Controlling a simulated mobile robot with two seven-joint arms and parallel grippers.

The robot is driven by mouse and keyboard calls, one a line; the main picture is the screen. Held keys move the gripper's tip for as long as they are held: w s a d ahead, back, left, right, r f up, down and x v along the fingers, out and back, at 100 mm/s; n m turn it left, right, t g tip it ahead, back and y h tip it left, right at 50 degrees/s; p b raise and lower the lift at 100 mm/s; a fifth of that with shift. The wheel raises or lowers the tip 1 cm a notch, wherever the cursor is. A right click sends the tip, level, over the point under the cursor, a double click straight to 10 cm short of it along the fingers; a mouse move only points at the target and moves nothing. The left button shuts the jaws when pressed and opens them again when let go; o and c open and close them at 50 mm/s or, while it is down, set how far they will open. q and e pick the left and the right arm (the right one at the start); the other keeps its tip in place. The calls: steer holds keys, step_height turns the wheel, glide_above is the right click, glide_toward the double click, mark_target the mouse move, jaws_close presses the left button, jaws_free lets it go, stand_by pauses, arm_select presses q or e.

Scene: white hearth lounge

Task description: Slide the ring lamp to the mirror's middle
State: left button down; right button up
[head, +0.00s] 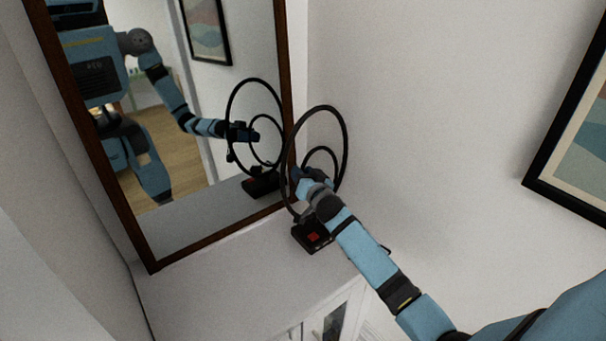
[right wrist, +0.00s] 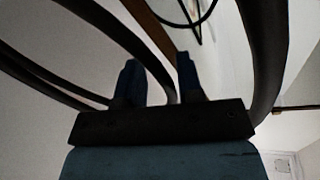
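The ring lamp (head: 346,150) stands upright on the white cabinet top, near the mirror's right end. It has a large black ring, a smaller inner ring and a dark base with a red patch (head: 312,236). The mirror (head: 215,232) has a brown frame and leans at the back of the cabinet. My right gripper (head: 297,174) reaches in among the rings. In the right wrist view its two blue fingers (right wrist: 163,78) are spread, with dark ring tubes (right wrist: 268,60) curving around them. Whether they touch a ring is unclear. My left gripper is out of view.
The white cabinet top (head: 205,285) is clear left of the lamp, along the mirror's foot. A wall rises close on the lamp's right, with a framed picture (head: 538,170) further right. The mirror reflects my body, my right arm and the lamp.

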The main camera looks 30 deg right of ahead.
jaws_close()
stand_by(1.2)
